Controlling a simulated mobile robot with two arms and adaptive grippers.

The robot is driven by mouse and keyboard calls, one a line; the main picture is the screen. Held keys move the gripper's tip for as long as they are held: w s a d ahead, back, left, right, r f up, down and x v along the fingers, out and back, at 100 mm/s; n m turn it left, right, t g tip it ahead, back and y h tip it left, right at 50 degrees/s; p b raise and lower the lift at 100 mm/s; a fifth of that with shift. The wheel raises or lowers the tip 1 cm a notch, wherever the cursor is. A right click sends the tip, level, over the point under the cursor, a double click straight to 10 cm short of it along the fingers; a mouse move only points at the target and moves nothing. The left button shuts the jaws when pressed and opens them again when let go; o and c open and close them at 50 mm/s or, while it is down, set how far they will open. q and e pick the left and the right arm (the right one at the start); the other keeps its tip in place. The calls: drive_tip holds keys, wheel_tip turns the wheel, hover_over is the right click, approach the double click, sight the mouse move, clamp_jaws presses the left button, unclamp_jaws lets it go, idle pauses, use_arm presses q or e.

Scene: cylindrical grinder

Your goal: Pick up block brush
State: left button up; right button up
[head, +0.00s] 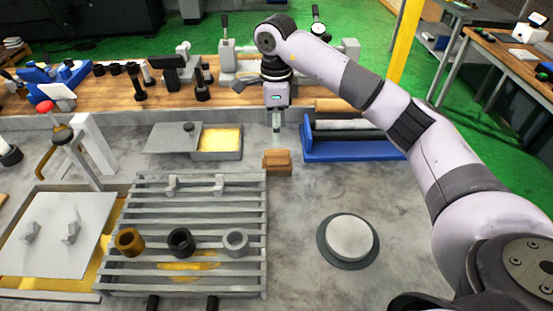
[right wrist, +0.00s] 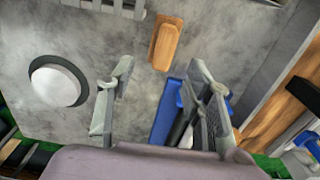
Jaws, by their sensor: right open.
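The block brush (head: 277,160) is a small brown wooden block lying on the grey worktop, between the slatted rack and the blue tray. It also shows in the right wrist view (right wrist: 166,43), at the top centre, beyond the fingertips. My right gripper (head: 277,124) points down above and slightly behind the brush in the head view. In the right wrist view its two fingers (right wrist: 160,70) are apart with nothing between them, and they do not touch the brush. The brush's underside is hidden. My left gripper is not in view.
A blue tray (head: 350,151) with rolls stands just right of the brush. A slatted rack (head: 190,210) with several rings lies front left. An open box with yellow contents (head: 220,153) is left of the brush. A round disc (head: 348,238) lies front right. Worktop between is clear.

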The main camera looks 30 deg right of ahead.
sight(277, 151)
wheel_tip(277, 151, down, 5)
drive_tip(key=shift+w+r+p, duration=0.15)
drive_tip(key=shift+p, duration=0.35)
drive_tip(key=f, duration=0.1)
drive_tip(key=f+p, duration=0.1)
drive_tip(key=f, duration=0.1)
drive_tip(key=f+p, duration=0.1)
drive_tip(key=f, duration=0.1)
drive_tip(key=shift+w+d, duration=0.15)
drive_tip(key=shift+d, duration=0.15)
drive_tip(key=shift+f, duration=0.2)
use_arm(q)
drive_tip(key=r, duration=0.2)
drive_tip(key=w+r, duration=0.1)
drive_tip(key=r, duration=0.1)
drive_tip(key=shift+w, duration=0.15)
use_arm(e)
drive_tip(key=shift+c, duration=0.4)
clamp_jaws()
